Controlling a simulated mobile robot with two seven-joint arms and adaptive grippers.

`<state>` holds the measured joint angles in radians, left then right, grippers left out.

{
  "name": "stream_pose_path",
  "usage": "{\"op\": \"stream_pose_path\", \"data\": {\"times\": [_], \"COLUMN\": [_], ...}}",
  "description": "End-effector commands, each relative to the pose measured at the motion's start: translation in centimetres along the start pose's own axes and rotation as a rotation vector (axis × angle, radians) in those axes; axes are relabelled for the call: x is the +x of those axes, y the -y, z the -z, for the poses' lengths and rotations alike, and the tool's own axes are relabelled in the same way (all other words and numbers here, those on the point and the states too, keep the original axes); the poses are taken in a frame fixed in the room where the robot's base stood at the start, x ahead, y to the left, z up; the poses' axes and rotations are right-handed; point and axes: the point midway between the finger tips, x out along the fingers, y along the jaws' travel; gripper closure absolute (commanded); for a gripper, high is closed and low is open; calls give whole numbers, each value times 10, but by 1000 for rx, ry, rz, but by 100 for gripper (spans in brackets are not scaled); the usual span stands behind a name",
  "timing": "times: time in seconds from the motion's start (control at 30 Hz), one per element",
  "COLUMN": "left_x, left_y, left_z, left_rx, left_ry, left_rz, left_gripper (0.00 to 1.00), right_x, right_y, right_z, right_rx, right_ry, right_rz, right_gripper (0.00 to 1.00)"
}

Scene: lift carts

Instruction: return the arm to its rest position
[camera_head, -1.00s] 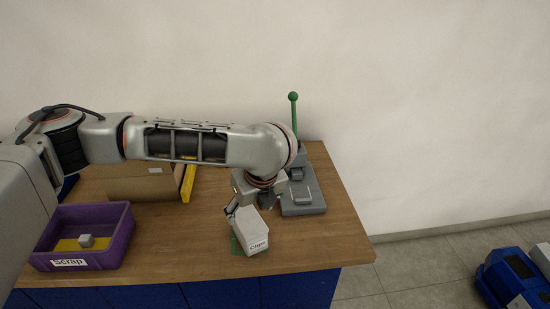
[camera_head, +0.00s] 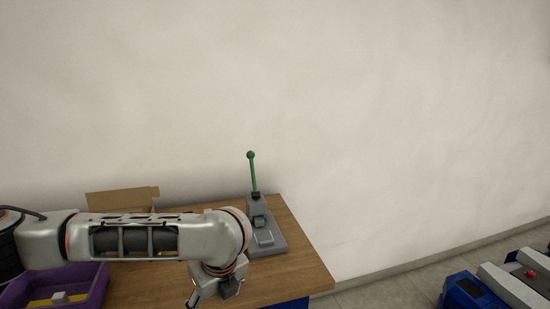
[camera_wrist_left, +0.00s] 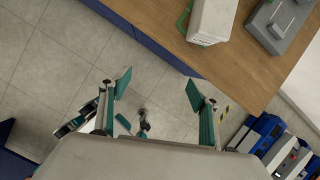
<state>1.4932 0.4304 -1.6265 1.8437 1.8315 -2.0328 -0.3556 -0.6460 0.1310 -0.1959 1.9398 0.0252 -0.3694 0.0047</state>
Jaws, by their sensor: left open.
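My left arm (camera_head: 150,237) reaches in from the left in the head view, over the wooden table. Only part of its gripper shows at the bottom edge there. In the left wrist view my left gripper (camera_wrist_left: 157,88) is open, with its two green-lined fingers wide apart and nothing between them. Behind the gap lies tiled floor, just off the blue front edge of the table. My right gripper is not in view.
A white box (camera_wrist_left: 212,18) stands on the tabletop (camera_wrist_left: 240,70), apart from the fingers. A grey press with a green lever (camera_head: 254,172) stands at the table's back. A purple bin (camera_head: 95,290) is at left, a cardboard box (camera_head: 115,201) behind my arm. Blue-grey equipment (camera_head: 465,292) stands at right.

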Motion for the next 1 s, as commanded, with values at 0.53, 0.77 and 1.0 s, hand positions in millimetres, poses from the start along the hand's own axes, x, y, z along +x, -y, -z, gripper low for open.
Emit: {"op": "stream_pose_path", "data": {"times": [0.53, 0.77, 1.0], "left_x": [29, 28, 47], "left_y": [80, 110, 116], "left_z": [169, 210, 213], "left_rx": [-393, -706, -1080], "left_ry": [-491, -731, -904], "left_rz": [306, 429, 520], "left_gripper": [38, 38, 38], "right_x": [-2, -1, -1], "right_y": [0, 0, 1], "right_z": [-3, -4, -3], "right_rx": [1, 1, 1], "right_ry": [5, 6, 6], "right_rz": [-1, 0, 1], "right_gripper": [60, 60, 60]}}
